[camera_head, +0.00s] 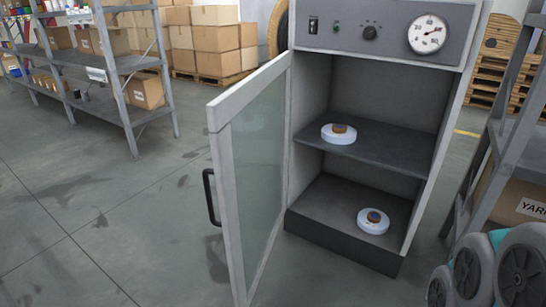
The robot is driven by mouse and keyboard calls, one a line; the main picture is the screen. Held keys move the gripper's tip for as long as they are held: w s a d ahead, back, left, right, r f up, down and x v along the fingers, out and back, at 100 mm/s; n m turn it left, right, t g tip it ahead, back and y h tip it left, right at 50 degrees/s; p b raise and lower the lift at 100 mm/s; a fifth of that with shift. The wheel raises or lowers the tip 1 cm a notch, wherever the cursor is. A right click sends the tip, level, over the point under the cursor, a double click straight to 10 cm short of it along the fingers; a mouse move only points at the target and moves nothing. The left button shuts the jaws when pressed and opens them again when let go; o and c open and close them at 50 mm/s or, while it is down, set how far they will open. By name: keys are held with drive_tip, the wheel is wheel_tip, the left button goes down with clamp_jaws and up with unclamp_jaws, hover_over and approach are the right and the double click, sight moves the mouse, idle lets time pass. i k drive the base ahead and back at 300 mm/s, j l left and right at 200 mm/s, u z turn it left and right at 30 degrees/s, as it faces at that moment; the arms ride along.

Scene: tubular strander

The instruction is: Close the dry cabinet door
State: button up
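The dry cabinet (321,95) stands at the centre right of the view, with a control panel and a round gauge along its top. Its door (218,112) is wide open, swung out toward me on the left side. The door has a light frame, a translucent pane (258,165) and a black handle (211,197) on its outer left face. Inside, a white round item with a brown centre (338,134) sits on the shelf, and a similar one (373,221) sits on the cabinet floor. My gripper is not in view.
A grey shelving rack (125,62) with boxes stands at left, with stacked cartons (215,40) behind. At right are another rack (515,130), a box marked "YARN" (520,207) and grey wheels (475,270). The floor left of the door is clear.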

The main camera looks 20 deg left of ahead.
sight(248, 124)
drive_tip(key=i+j, duration=0.1)
drive_tip(key=j, duration=0.45)
drive_tip(key=i+j, duration=0.1)
drive_tip(key=j, duration=0.45)
drive_tip(key=i+j+z, duration=0.1)
drive_tip(key=j, duration=1)
drive_tip(key=i, duration=0.05)
